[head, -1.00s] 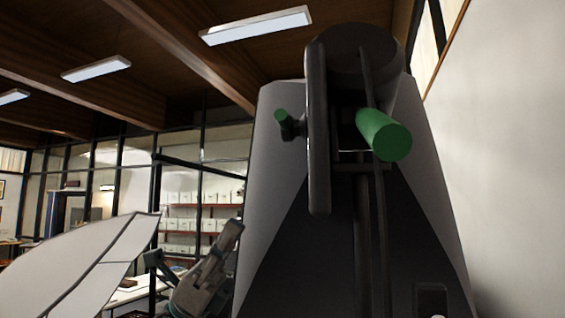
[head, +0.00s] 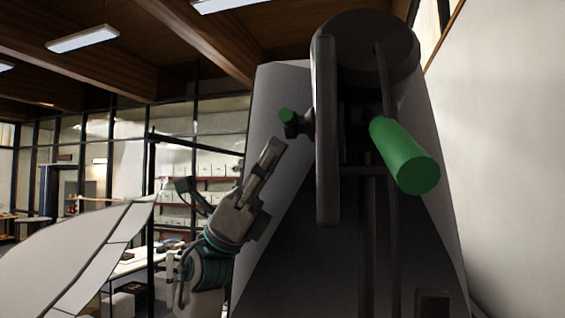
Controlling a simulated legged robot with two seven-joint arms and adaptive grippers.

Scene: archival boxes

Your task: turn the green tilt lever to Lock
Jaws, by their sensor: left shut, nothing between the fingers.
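Two green parts show on the tall dark machine (head: 285,245). A small green-tipped knob (head: 287,116) sticks out on the left of its upright dark bar. A large green cylindrical handle (head: 405,157) points toward me on the right. I cannot tell for certain which is the tilt lever, and no Lock mark is readable. My left gripper (head: 272,150) is shut and empty, its fingers pointing up and right. In the picture its tips are just below and left of the small knob, apart from it. My right gripper is not in view.
The upright dark bar (head: 326,190) stands between the two green parts. A pale panelled surface (head: 75,260) spreads at the lower left. A white wall (head: 510,170) is close on the right. Shelves with white boxes (head: 205,185) stand far behind.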

